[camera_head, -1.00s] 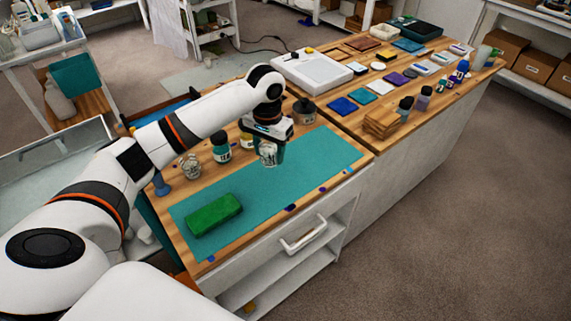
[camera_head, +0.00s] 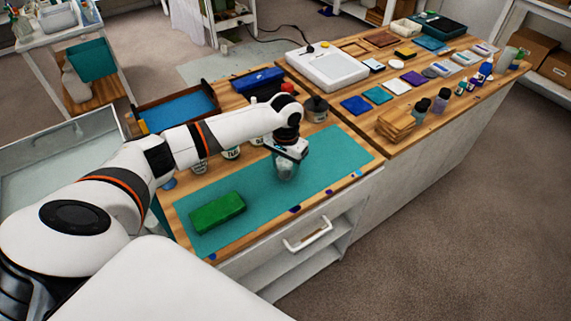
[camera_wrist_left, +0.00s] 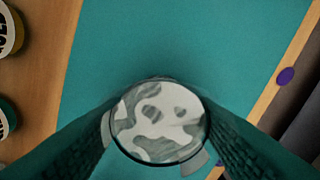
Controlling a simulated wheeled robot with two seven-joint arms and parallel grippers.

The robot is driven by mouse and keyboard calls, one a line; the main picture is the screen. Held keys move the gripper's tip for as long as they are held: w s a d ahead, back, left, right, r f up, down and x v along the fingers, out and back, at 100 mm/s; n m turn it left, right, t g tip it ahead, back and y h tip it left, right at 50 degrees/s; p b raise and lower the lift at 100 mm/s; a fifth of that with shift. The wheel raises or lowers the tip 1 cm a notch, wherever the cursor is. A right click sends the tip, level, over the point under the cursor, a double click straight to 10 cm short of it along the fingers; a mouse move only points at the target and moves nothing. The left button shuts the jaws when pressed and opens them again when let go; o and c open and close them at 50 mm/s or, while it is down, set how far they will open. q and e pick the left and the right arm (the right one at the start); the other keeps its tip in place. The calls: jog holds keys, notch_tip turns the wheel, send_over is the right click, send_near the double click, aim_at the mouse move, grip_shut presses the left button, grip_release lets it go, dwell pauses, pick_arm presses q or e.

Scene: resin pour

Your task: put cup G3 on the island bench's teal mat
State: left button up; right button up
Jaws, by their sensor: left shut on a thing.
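My left gripper (camera_head: 286,163) is shut on a clear cup (camera_head: 285,173), over the right half of the island bench's teal mat (camera_head: 262,208). In the left wrist view the cup (camera_wrist_left: 158,122) sits between the dark fingers, its contents marbled white and grey. I cannot read a label on it. The mat (camera_wrist_left: 190,40) fills most of the ground below it. I cannot tell whether the cup's base touches the mat. My right gripper is not in view.
A green block (camera_head: 217,213) lies on the mat's left part. Jars (camera_head: 230,153) and another clear cup (camera_head: 200,167), partly hidden by my arm, stand along the mat's far edge. A grey pot (camera_head: 316,108) stands behind.

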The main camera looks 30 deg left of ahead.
pick_arm(q)
jog(key=shift+f, duration=0.35)
jog(key=shift+f, duration=0.1)
jog(key=o, duration=0.9)
jog(key=shift+o, duration=0.2)
notch_tip(320, 180, up, 12)
jog(key=b, duration=0.1)
